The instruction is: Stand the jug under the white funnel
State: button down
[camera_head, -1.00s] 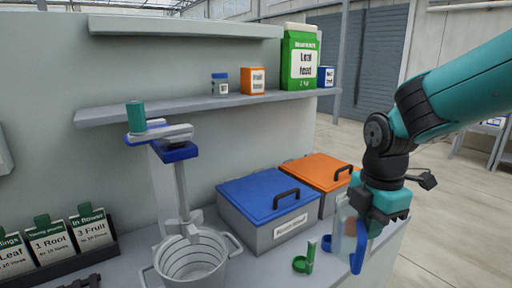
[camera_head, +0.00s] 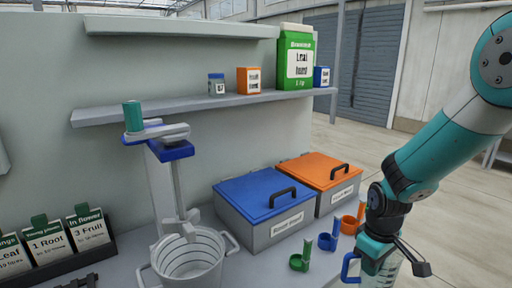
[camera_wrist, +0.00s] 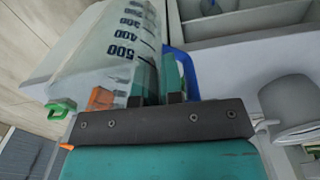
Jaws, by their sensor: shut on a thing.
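In the wrist view the jug (camera_wrist: 112,45) shows dark marks such as 500 and 400, and the fingers (camera_wrist: 160,80) close beside the blue handle (camera_wrist: 185,70). I cannot make out a white funnel in either view.
A pail (camera_head: 190,262) stands under a stirrer stand (camera_head: 172,150) on the counter. A blue-lidded box (camera_head: 262,196) and an orange-lidded box (camera_head: 318,171) stand at the back. Green (camera_head: 300,262), blue (camera_head: 328,241) and orange (camera_head: 349,224) scoops lie before them. A shelf (camera_head: 190,105) overhangs.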

aim_at(379, 283)
jog(key=d+f+m, duration=0.1)
jog(key=f+m, duration=0.1)
jog(key=d+f+m, duration=0.1)
jog(key=f+m, duration=0.1)
jog(key=d+f+m, duration=0.1)
jog(key=f+m, duration=0.1)
jog(key=shift+s, duration=0.2)
jog(key=s+f, duration=0.4)
jog(key=f, duration=0.1)
jog(key=shift+f, duration=0.15)
